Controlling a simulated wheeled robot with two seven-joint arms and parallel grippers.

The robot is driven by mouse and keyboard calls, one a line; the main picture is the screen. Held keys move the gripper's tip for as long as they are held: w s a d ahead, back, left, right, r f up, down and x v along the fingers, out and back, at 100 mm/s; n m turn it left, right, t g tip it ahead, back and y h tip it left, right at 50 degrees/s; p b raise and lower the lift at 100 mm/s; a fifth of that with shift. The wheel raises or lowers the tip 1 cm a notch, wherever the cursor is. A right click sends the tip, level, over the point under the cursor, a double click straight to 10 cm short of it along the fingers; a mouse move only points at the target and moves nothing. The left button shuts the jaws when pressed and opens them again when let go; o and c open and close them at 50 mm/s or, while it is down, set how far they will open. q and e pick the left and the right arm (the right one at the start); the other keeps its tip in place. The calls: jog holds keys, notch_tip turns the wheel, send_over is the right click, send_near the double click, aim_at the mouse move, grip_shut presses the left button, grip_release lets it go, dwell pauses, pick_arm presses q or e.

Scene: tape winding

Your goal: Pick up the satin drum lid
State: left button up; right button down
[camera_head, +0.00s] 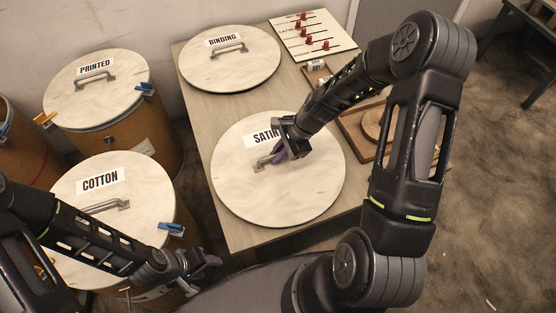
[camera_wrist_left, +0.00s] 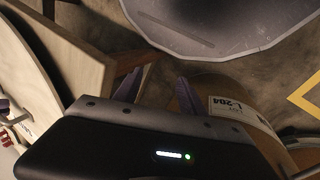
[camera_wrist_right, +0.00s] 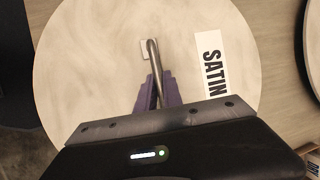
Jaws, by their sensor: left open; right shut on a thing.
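The satin drum lid (camera_head: 310,190) is a round pale marbled disc with a bar handle and a SATIN label. It lies on the table in the head view. My right gripper (camera_head: 275,157) is shut on its handle. In the right wrist view the purple fingers (camera_wrist_right: 158,92) sit on either side of the handle bar (camera_wrist_right: 152,58), beside the SATIN label (camera_wrist_right: 211,65). Part of the label is hidden by my right gripper in the head view. My left gripper (camera_head: 212,262) is open and empty, low near the cotton drum. Its purple fingers also show in the left wrist view (camera_wrist_left: 158,90).
The binding lid (camera_head: 205,72) lies at the table's back. The printed lid (camera_head: 75,100) and cotton lid (camera_head: 85,230) rest on drums at left. A pegged board (camera_head: 290,28) stands at the back right. A wooden tray (camera_head: 350,125) is right of the satin lid.

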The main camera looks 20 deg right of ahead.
jog(key=shift+r, duration=0.1)
notch_tip(320, 180, up, 10)
jog(key=shift+f+p, duration=0.1)
jog(key=shift+p, duration=0.75)
pick_arm(q)
jog(key=shift+r, duration=0.9)
pick_arm(e)
notch_tip(320, 180, up, 3)
jog(key=w+a+n+g, duration=0.1)
jog(key=a+n+g, duration=0.1)
jog(key=n, duration=0.3)
notch_tip(320, 180, up, 6)
jog(key=n+g, duration=0.3)
jog(key=n, duration=0.4)
send_over(269, 162)
jog(key=shift+s+a, duration=0.3)
jog(key=shift+a, duration=0.1)
pick_arm(q)
jog(key=shift+c, duration=0.5)
